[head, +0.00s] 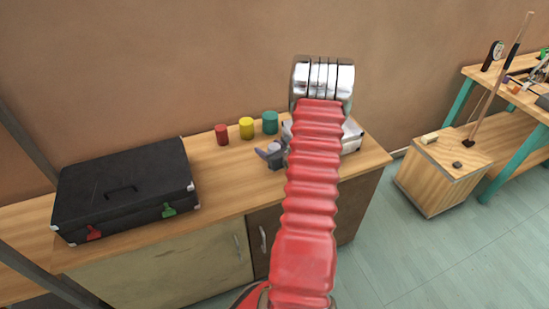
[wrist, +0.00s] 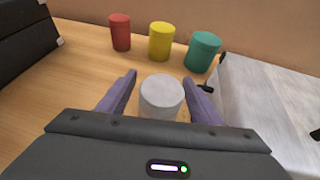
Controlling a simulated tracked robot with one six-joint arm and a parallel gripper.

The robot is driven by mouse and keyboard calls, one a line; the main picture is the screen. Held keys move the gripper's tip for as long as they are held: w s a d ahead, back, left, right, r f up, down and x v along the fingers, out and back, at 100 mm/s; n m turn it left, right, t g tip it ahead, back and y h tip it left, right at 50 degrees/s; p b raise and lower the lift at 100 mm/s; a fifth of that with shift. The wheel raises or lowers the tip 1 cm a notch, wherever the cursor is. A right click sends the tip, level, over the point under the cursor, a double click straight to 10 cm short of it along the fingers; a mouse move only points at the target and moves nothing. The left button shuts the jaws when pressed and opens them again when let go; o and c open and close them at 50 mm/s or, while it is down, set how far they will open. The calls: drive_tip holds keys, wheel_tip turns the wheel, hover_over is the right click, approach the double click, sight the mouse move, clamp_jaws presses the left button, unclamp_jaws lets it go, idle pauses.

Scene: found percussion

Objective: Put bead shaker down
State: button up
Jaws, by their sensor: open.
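A pale grey, round-topped canister (wrist: 162,93), likely the bead shaker, stands upright on the wooden counter in the wrist view. My gripper (wrist: 161,80) is open, with one purple finger on each side of it. Small gaps seem to show between the fingers and the canister. The canister's lower part is hidden by my gripper body. In the head view my gripper (head: 268,153) is low over the counter, partly hidden behind my red arm.
Red (head: 222,135), yellow (head: 247,128) and teal (head: 270,122) canisters stand in a row behind. A silver case (head: 351,137) lies close on the right. A black case (head: 125,190) lies on the left. Bare counter (head: 225,175) lies between the black case and my gripper.

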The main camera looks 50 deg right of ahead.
drive_tip(key=c, duration=1.3)
drive_tip(key=shift+r, duration=0.15)
drive_tip(key=shift+r, duration=4.85)
